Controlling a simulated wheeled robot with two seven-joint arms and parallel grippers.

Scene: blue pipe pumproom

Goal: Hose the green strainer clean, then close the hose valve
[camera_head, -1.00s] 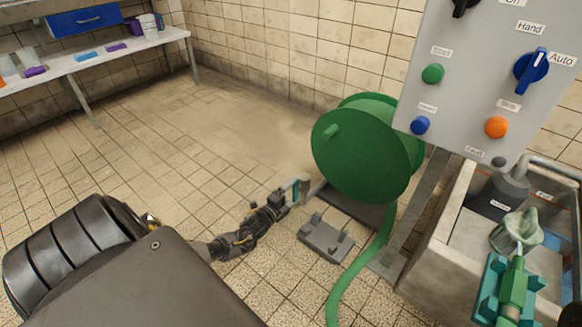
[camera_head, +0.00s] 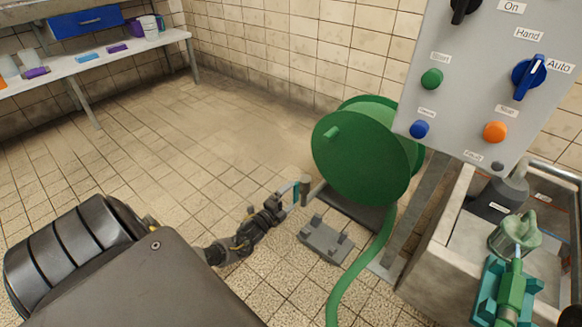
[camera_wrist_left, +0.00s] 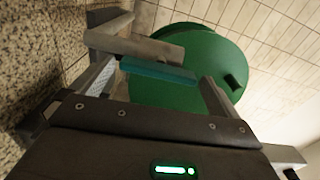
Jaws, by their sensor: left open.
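My left gripper (camera_head: 289,192) is low over the floor beside the green hose reel (camera_head: 362,150). It is open, with its fingers around or close beside a teal lever (camera_head: 296,192) on the short grey pipe (camera_head: 307,190), apparently the hose valve. In the left wrist view the teal lever (camera_wrist_left: 160,72) shows beyond the palm, near the fingers; I cannot tell whether they touch it. A pale green strainer (camera_head: 520,232) is in the sink at right. A green hose nozzle (camera_head: 512,291) sits in a teal block in front of it. My right gripper is not visible.
The green hose (camera_head: 347,290) runs across the floor from the reel. A grey floor bracket (camera_head: 326,239) lies near my left gripper. A grey control panel (camera_head: 480,75) hangs above the sink (camera_head: 440,240). A bench (camera_head: 120,52) stands at back left. Floor at left is clear.

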